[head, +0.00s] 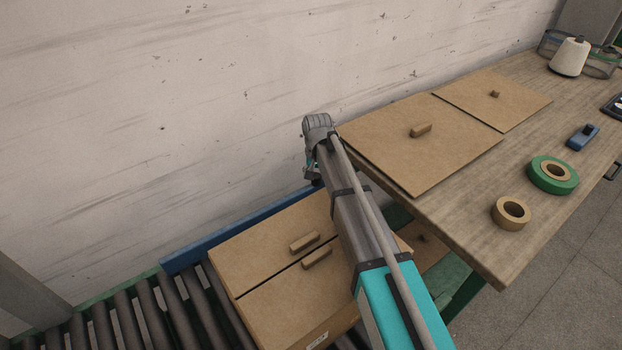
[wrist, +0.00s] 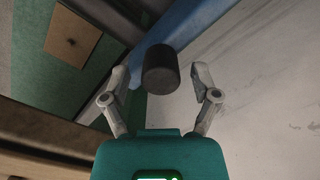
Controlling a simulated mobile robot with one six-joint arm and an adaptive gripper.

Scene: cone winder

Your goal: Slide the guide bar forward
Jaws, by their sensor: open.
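The blue guide bar (head: 215,243) runs along the wall side of the roller conveyor in the head view. In the wrist view, the blue bar (wrist: 205,22) crosses the top, behind a dark cylindrical knob (wrist: 161,70). The knob appears to stand out from the bar. My gripper (wrist: 159,97) is open, with one finger on each side of the knob and visible gaps to both. The knob lies slightly beyond the fingertips in the picture; its exact depth is unclear. In the head view, my arm hides the knob and most of my gripper (head: 312,172).
A closed cardboard box (head: 275,248) sits on the conveyor rollers (head: 125,322) beside the bar. The pale wall (head: 180,110) is close behind. A wooden table (head: 470,215) at right holds cardboard panels, tape rolls (head: 511,213) and a yarn cone (head: 569,57).

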